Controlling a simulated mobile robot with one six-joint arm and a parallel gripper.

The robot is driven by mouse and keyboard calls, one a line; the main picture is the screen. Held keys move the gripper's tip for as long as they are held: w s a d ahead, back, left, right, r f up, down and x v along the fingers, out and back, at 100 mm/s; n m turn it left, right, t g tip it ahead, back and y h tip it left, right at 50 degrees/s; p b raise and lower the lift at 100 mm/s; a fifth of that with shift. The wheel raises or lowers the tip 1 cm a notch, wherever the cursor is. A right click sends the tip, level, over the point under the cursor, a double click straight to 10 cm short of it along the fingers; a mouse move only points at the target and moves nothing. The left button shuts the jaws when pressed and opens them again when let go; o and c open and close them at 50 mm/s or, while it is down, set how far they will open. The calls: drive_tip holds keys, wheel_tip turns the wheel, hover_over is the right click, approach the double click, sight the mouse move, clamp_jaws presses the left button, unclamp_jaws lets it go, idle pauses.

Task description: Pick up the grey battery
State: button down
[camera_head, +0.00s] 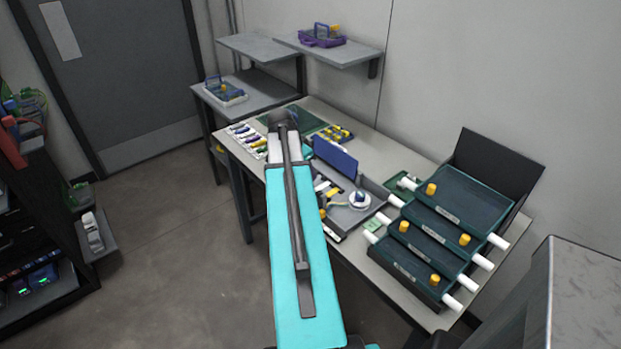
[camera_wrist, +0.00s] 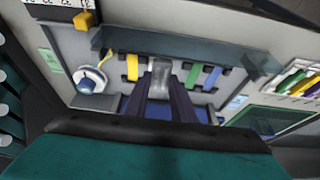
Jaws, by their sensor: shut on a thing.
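The grey battery (camera_wrist: 162,70) stands between the two dark fingers of my gripper (camera_wrist: 162,84) in the wrist view. The fingers are shut on it. It is in line with a row of slots in the grey case, between a yellow battery (camera_wrist: 132,67) on the left and a green battery (camera_wrist: 193,76) and a blue battery (camera_wrist: 212,78) on the right. I cannot tell whether it is still seated in its slot. In the head view my turquoise arm hides the gripper and the grey battery.
The open grey case (camera_head: 378,188) with a blue lid (camera_head: 335,159) lies on the workbench, with a white round spool (camera_head: 359,200) inside. Stacked green trays (camera_head: 457,198) with white handles stand to its right. A rack of coloured pieces (camera_head: 246,139) lies at the left.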

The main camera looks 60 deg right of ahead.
drive_tip(key=shift+r+b, duration=0.45)
drive_tip(key=shift+r, duration=2.15)
